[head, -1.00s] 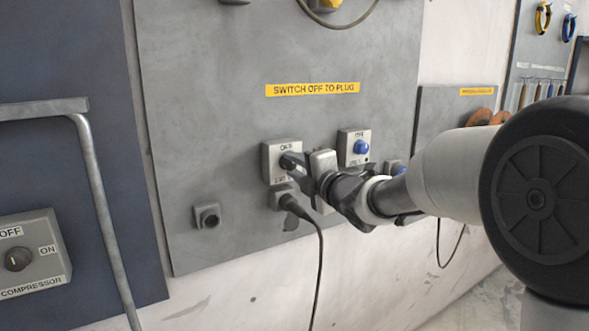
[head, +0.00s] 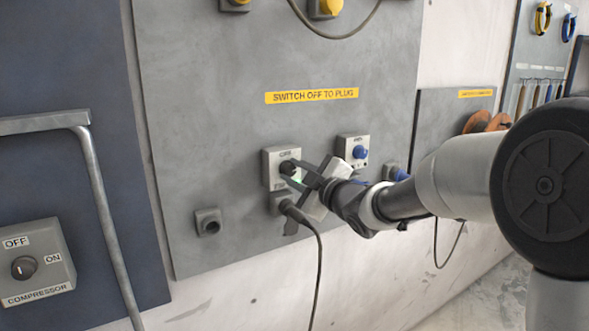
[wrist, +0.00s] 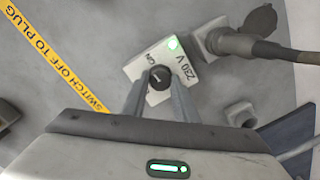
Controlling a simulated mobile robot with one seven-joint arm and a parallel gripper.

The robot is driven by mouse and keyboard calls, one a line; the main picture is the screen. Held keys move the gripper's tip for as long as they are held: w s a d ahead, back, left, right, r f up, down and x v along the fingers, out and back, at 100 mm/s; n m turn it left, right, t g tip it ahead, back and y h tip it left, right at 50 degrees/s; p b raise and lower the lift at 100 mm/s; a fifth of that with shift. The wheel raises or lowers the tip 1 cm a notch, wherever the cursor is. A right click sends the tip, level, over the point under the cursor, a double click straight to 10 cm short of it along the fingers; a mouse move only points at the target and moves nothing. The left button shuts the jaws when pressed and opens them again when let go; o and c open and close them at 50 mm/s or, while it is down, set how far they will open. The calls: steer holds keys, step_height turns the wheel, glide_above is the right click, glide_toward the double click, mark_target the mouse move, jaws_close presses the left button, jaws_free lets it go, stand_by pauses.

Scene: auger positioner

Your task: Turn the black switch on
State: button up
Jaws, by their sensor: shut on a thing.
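The black switch (head: 287,167) is a round knob on a light grey box (head: 271,171) on the grey wall panel. My gripper (head: 293,174) is shut on the switch, with its body rolled to a tilt. In the wrist view the two fingers (wrist: 160,97) hold the black knob (wrist: 158,80) from both sides. A light mark on the knob points roughly toward the "ON" label (wrist: 150,59). My fingers hide part of the box in the head view.
A cable plug (head: 287,206) sits in the socket just below the box. A box with a blue knob (head: 360,151) is close on the right. A compressor switch box (head: 36,262) and a metal rail (head: 97,185) are at the left.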

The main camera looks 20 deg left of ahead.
steer(key=shift+m, duration=0.5)
steer(key=o, duration=1.1)
steer(key=shift+c, duration=0.2)
steer(key=p+v, duration=0.1)
steer(key=v, duration=1.6)
steer(key=shift+d, duration=0.15)
steer(key=shift+s, duration=0.1)
